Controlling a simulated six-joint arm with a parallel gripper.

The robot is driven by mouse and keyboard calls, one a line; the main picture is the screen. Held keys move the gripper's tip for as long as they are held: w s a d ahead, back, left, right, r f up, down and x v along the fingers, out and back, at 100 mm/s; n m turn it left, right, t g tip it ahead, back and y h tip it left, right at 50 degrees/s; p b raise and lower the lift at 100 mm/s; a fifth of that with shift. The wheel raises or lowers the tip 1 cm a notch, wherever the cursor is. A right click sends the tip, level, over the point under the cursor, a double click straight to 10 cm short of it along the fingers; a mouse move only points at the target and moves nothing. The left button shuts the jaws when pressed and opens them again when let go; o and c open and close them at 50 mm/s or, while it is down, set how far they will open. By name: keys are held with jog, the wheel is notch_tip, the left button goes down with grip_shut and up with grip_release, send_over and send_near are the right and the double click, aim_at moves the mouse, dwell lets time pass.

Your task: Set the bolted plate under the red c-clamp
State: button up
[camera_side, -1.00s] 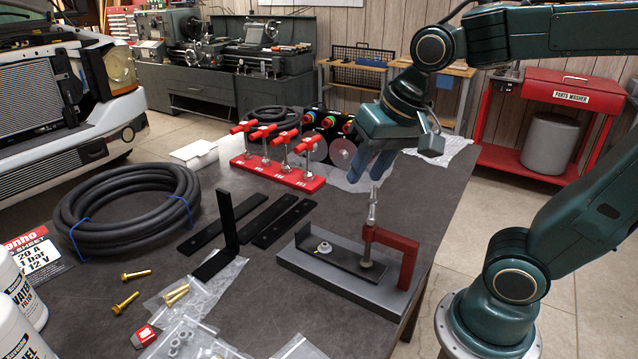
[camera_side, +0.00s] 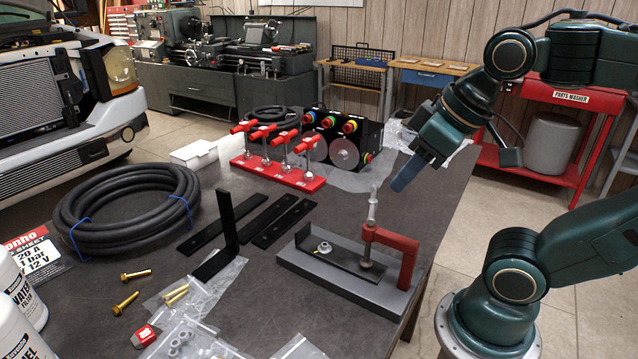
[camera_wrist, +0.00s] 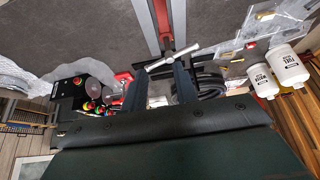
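The red c-clamp (camera_side: 402,250) stands at the right end of a grey base (camera_side: 330,278), its silver screw (camera_side: 371,215) pointing down. The bolted plate (camera_side: 340,254) is black, with a washer and bolt near its left part. It lies on the base, its right end below the clamp's screw foot. I cannot tell whether the foot presses on it. My gripper (camera_side: 402,183) is above and to the right of the clamp, apart from it. In the wrist view my gripper (camera_wrist: 160,80) has its fingers spread with nothing held; the clamp's silver handle (camera_wrist: 172,57) shows beyond the fingertips.
A red rack of small clamps (camera_side: 280,172) and a black control box (camera_side: 345,140) stand behind. Black flat bars (camera_side: 285,222) and an upright black bracket (camera_side: 227,225) lie left of the base. A hose coil (camera_side: 125,205) is farther left. The table's right edge is close to the base.

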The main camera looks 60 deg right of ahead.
notch_tip(320, 180, up, 3)
jog(key=m+g, duration=0.6)
jog(key=m, duration=1.2)
send_over(302, 226)
notch_tip(302, 226, down, 15)
jog(key=shift+r, duration=0.15)
jog(key=shift+f, duration=3.2)
jog(key=shift+s+f, duration=0.1)
jog(key=shift+f, duration=0.25)
jog(key=shift+d, duration=0.1)
grip_shut()
